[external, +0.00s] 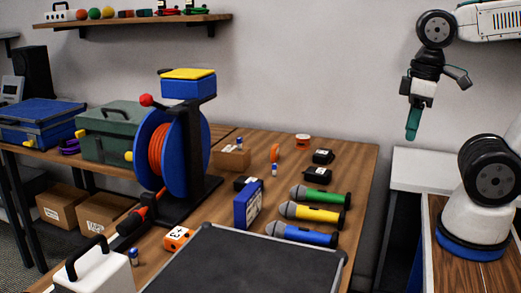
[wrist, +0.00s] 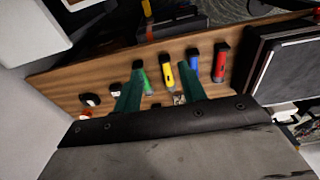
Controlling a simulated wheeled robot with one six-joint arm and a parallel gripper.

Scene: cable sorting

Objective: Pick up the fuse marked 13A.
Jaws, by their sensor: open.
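Small blue-and-white cylinders that look like fuses stand on the wooden table in the external view. One fuse-like cylinder (external: 274,169) is near the table's middle, another (external: 239,143) is by a cardboard box, and a third (external: 133,257) is at the front left. Their markings are too small to read, so I cannot tell which is 13A. My gripper (external: 411,133) hangs high to the right of the table, well apart from them. In the wrist view its two teal fingers (wrist: 160,88) are spread, with nothing seen held between them.
Microphones with green (external: 320,196), yellow (external: 312,214) and blue (external: 302,234) bodies lie along the table's right side. A blue cable reel (external: 187,150) stands tall at left. A black-topped tray (external: 245,265) fills the front. Bare wood (external: 350,165) shows at the back right.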

